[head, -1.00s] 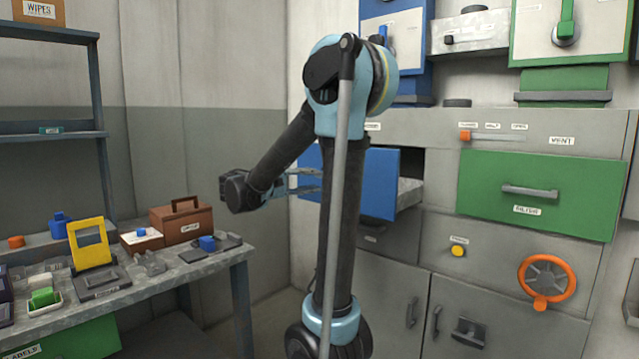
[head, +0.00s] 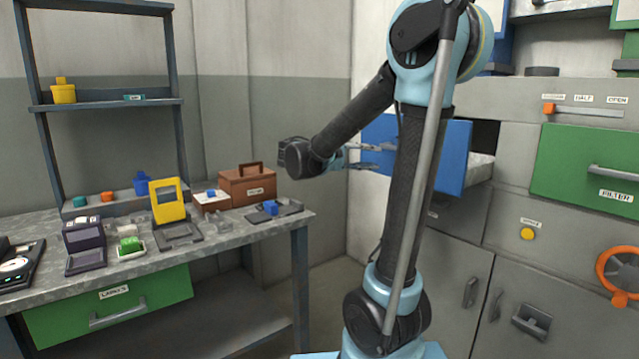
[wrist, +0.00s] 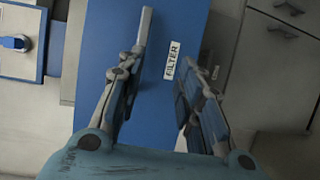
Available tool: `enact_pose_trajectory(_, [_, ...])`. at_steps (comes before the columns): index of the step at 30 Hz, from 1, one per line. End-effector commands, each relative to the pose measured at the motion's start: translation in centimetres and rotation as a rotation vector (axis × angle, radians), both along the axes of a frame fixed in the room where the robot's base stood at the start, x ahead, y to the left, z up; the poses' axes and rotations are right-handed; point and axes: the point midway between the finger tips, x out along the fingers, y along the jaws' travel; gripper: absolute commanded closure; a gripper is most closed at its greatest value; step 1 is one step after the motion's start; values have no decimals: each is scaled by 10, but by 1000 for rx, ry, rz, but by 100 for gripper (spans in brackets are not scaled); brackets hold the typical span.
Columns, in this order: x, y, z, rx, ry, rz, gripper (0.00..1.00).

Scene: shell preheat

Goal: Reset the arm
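My gripper (head: 378,157) is at the end of my bent arm, in front of a pulled-out blue drawer (head: 440,150) in the head view. In the wrist view my gripper (wrist: 168,38) has its two fingers spread apart, with nothing held between them. The blue drawer (wrist: 150,95) fills the space behind the fingers, and its white label reads FILTER. Whether a finger touches the drawer cannot be told. My upper arm hides part of the drawer in the head view.
A grey workbench (head: 228,235) on the left carries a yellow frame (head: 168,200), a brown box (head: 247,185) and several small items. A shelf rack stands behind it. The cabinet wall has a closed green drawer (head: 575,160) and an orange wheel (head: 615,270). Floor shows between bench and cabinet.

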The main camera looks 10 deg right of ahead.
Motion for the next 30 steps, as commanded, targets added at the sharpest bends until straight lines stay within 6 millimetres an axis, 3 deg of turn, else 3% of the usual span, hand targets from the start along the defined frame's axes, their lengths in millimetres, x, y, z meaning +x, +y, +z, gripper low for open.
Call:
enact_pose_trajectory(6, [-44, -38, -50, 231, 82, 2, 67])
enact_pose_trajectory(14, [-103, -53, -118, 538, 135, 9, 67])
enact_pose_trajectory(23, [-168, -32, -194, 902, 123, 14, 67])
enact_pose_trajectory(30, [-210, 8, -245, 1192, 59, 15, 67])
